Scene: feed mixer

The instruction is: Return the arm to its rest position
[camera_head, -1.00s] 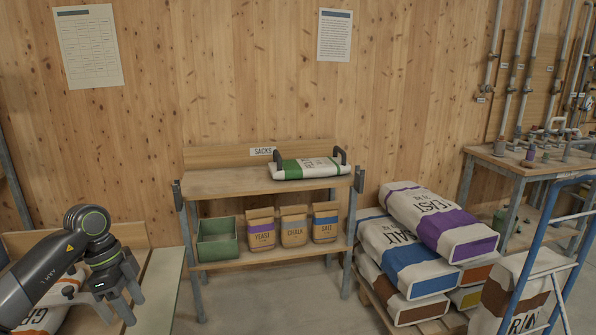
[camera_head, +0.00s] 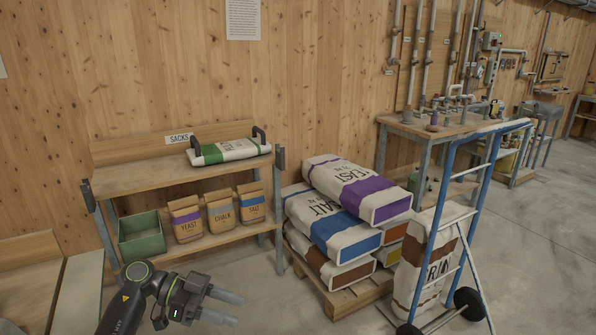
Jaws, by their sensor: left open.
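My left arm comes in from the bottom left in the head view. Its gripper (camera_head: 225,307) is open, with nothing between its fingers, and points to the right over the floor in front of the shelf. It looks apart from everything around it. My right gripper is not in view.
A wooden shelf (camera_head: 150,181) labelled SACKS holds a green and white sack (camera_head: 232,151) on top, with a green bin (camera_head: 141,237) and small paper bags below. Large sacks (camera_head: 330,224) lie stacked on a pallet (camera_head: 352,297). A blue hand truck (camera_head: 470,205) stands at right. Concrete floor is clear beyond it.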

